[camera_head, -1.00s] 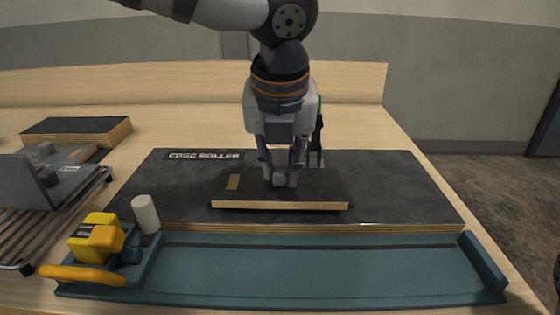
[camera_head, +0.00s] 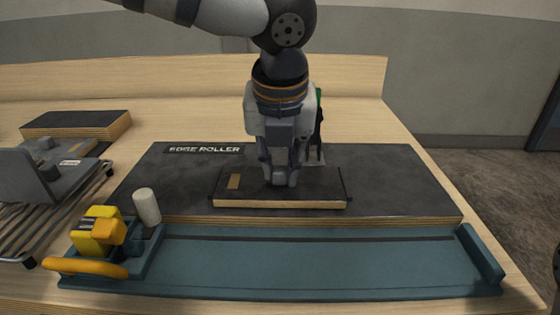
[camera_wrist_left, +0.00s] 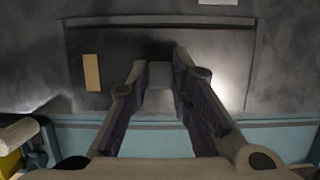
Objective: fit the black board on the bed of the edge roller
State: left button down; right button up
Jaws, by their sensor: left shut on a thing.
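The black board (camera_head: 320,185) has a pale wood front edge and a tan strip near its left end. It is over the dark plate lettered EDGE ROLLER, behind the bed; whether it touches the plate is hard to tell. My left gripper (camera_head: 281,178) comes down at its middle and is shut on it; the wrist view shows the board (camera_wrist_left: 92,48) level beyond the fingers (camera_wrist_left: 160,75). The edge roller's teal bed (camera_head: 320,270) runs along the front, with a dark groove at its back and a raised right end.
A yellow clamp-like part (camera_head: 98,233) and a white roller (camera_head: 146,206) stand at the bed's left end. A wire rack (camera_head: 30,215) holds grey items at the left. A black-topped block (camera_head: 75,125) lies behind it. The plate is clear right of the board.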

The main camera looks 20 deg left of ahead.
pick_arm(q)
jog(key=c, duration=1.4)
grip_release()
jog(key=shift+o, duration=0.2)
jog(key=v, duration=1.2)
